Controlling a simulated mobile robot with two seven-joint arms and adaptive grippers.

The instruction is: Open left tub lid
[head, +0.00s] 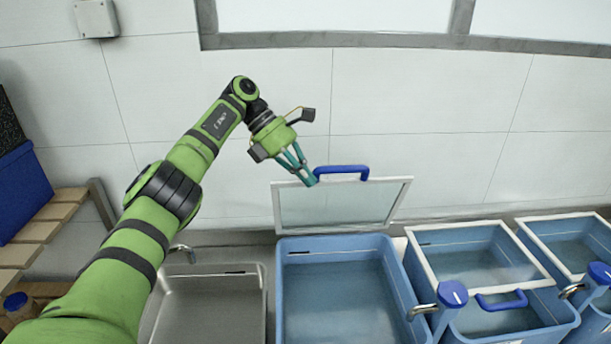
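The left tub (334,240) is a blue basin at the lower middle. Its lid (340,205), a clear panel in a pale frame, stands raised at the tub's back edge, close to upright. A blue handle (342,169) sits on the lid's upper edge. My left gripper (310,181) has teal fingers that come together at the left end of this handle. The fingers look shut; I cannot tell whether they touch the handle. The tub's inside is uncovered. My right gripper is not in view.
A steel sink (262,300) is left of the tub. To the right, another blue tub has its framed lid (470,252) down, and a further lidded tub (570,240) is beyond. Blue-capped taps (453,293) stand in front. A wooden shelf (45,222) is at left; a wall is behind.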

